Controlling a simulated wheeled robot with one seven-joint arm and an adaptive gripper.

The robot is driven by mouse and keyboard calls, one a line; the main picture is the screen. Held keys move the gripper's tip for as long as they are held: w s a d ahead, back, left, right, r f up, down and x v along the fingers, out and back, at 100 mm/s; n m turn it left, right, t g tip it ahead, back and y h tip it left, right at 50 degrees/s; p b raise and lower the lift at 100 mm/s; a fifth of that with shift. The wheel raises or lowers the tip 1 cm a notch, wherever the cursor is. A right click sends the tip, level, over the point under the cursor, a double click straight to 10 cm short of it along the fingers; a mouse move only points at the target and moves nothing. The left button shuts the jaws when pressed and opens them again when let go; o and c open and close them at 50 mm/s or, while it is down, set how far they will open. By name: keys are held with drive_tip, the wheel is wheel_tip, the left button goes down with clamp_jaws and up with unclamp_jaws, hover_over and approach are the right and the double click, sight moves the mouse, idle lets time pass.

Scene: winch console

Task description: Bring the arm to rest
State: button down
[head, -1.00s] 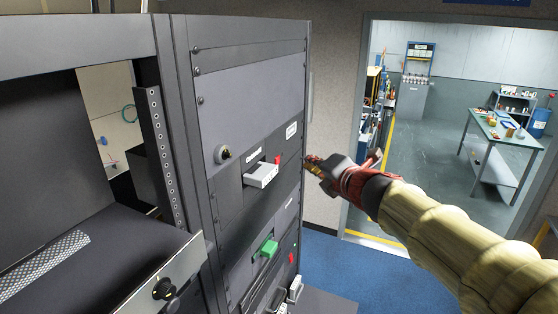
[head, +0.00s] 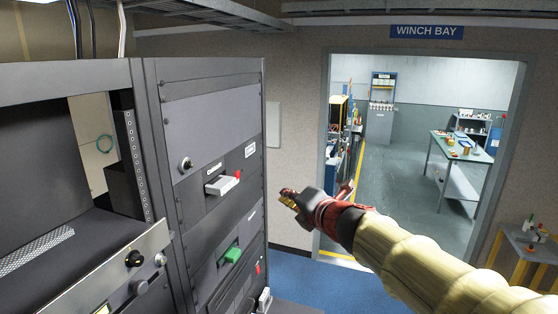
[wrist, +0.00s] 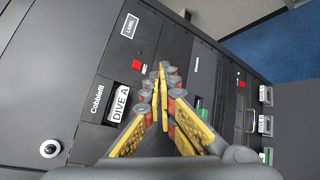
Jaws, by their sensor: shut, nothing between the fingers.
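My arm reaches in from the lower right of the head view, in a pale padded sleeve. My gripper (head: 287,197) is at its end, to the right of the grey rack (head: 176,90). In the wrist view my gripper (wrist: 160,74) has its yellow-padded fingertips together, with nothing held. The fingers appear apart from the panel. In the head view the white block (head: 222,185) sticks out of its slot, left of my gripper.
A green block (head: 231,255) sits lower on the rack. A black knob (head: 186,164) is on its upper panel. An open shelf unit (head: 60,270) with knobs stands at the left. A doorway under a WINCH BAY sign (head: 427,32) opens beyond my arm. A small table (head: 527,243) stands at the right.

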drive_tip(key=s+d+f+m+h, duration=0.3)
drive_tip(key=d+f+m+h, duration=0.45)
drive_tip(key=d+m, duration=0.45)
drive_tip(key=s+d+f+m+g+h+b, duration=0.2)
drive_tip(key=s+d+f+m+g+b, duration=0.3)
drive_tip(key=s+f+m, duration=0.4)
drive_tip(key=s+f+m+g+y+b, duration=0.2)
drive_tip(key=s+f+m+b, duration=0.6)
drive_tip(key=s+f+b, duration=1.3)
drive_tip(key=s+f+g, duration=0.1)
drive_tip(key=s+f, duration=0.3)
drive_tip(key=f, duration=0.3)
drive_tip(key=shift+s+d+f+m+y, duration=0.2)
drive_tip(key=shift+s+m+y, duration=0.1)
drive_tip(key=shift+s+y, duration=0.1)
drive_tip(key=shift+r, duration=0.15)
